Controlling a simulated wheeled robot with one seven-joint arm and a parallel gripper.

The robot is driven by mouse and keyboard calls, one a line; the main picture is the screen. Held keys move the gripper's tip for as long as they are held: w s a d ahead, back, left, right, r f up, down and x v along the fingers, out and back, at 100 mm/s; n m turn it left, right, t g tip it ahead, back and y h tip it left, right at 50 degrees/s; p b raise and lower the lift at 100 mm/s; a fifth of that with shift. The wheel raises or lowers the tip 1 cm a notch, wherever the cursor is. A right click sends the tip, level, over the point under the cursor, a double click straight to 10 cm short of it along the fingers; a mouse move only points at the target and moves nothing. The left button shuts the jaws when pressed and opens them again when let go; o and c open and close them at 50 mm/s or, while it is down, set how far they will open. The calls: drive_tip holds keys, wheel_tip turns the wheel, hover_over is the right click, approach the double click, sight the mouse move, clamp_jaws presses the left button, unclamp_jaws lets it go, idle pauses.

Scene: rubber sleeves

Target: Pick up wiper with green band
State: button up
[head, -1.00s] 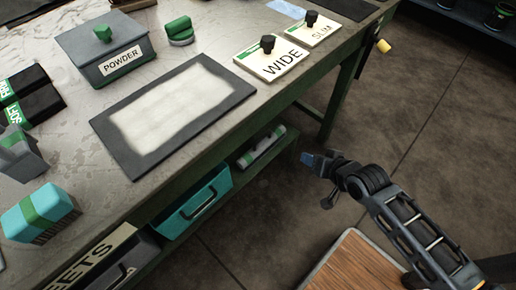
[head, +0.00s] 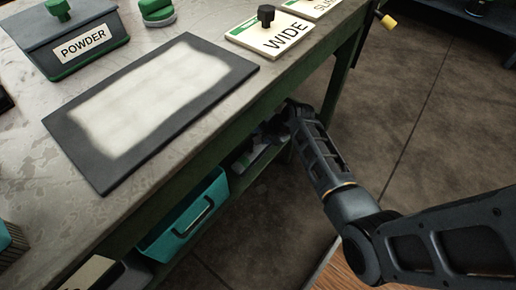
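A pale, long item with green at its end lay on the lower shelf under the bench a second ago. Now only a pale piece of it (head: 246,160) shows beside my gripper; I cannot tell for sure that it is the wiper. My gripper (head: 270,132) is under the bench's front edge, at this shelf. It is dark, small and partly hidden by the bench edge and my arm. I cannot see whether its fingers are open or shut, or whether they touch the item.
The bench holds a dark mat with a whitish pad (head: 150,100), a POWDER box (head: 75,45), a green-topped round item (head: 157,12) and a WIDE plate with a black knob (head: 270,36). A teal drawer bin (head: 188,222) sits below. Floor at right is open.

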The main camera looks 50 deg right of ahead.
drive_tip(key=x, duration=0.1)
drive_tip(key=b+x, duration=0.2)
drive_tip(key=x, duration=0.1)
drive_tip(key=shift+s+d+f, duration=0.1)
drive_tip(key=shift+s+d, duration=0.1)
drive_tip(key=shift+d, duration=0.15)
drive_tip(key=shift+w+f+b, duration=0.3)
drive_tip(key=shift+w+f, duration=0.05)
drive_tip(key=shift+f, duration=0.1)
clamp_jaws()
idle(0.7)
